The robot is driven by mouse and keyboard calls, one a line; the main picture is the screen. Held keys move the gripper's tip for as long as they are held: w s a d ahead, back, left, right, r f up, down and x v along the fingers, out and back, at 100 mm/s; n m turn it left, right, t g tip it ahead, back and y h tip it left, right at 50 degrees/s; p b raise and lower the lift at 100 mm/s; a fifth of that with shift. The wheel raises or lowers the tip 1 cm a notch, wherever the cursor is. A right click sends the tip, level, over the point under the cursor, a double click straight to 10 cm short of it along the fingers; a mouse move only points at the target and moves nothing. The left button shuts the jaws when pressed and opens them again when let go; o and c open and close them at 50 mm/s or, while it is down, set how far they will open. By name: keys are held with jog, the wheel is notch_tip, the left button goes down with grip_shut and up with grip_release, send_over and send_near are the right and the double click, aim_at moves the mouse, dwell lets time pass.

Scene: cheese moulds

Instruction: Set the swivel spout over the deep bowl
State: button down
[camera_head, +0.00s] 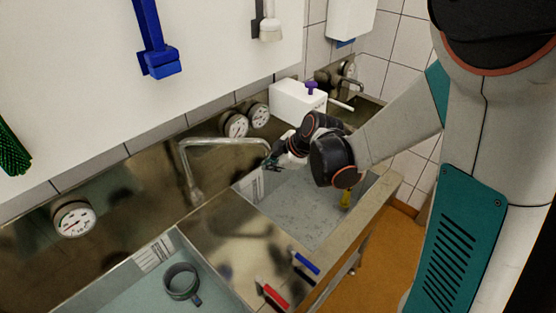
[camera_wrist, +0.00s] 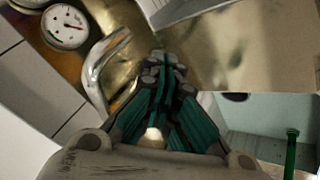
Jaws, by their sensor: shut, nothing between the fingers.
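The swivel spout (camera_head: 226,141) is a bent silver tube rising from the back ledge between two basins. Its arm points right in the head view, and its end is by my gripper (camera_head: 271,162). In the wrist view the spout (camera_wrist: 93,66) is left of my gripper (camera_wrist: 160,60), whose dark and teal fingers are shut and empty. I cannot tell whether they touch the tube. The right basin (camera_head: 300,207) is below my wrist, and the left basin (camera_head: 143,293) is at the lower left. Which is deeper is not clear.
A grey mug (camera_head: 181,283) stands in the left basin. A metal divider (camera_head: 232,243) separates the basins, with red (camera_head: 272,295) and blue (camera_head: 306,263) handles near its front. Gauges (camera_head: 235,124) line the back wall. A white box (camera_head: 297,100) stands behind my wrist.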

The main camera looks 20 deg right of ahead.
aim_at(270, 149)
jog(key=w, duration=0.2)
jog(key=w+f, duration=0.1)
jog(key=w, duration=0.1)
jog(key=shift+w, duration=0.35)
jog(key=w, duration=0.2)
jog(key=w+d, duration=0.1)
jog(key=shift+w+d+f+b, duration=0.1)
jog(key=shift+w+d+b, duration=0.05)
jog(key=shift+w+b, duration=0.25)
jog(key=shift+s, duration=0.15)
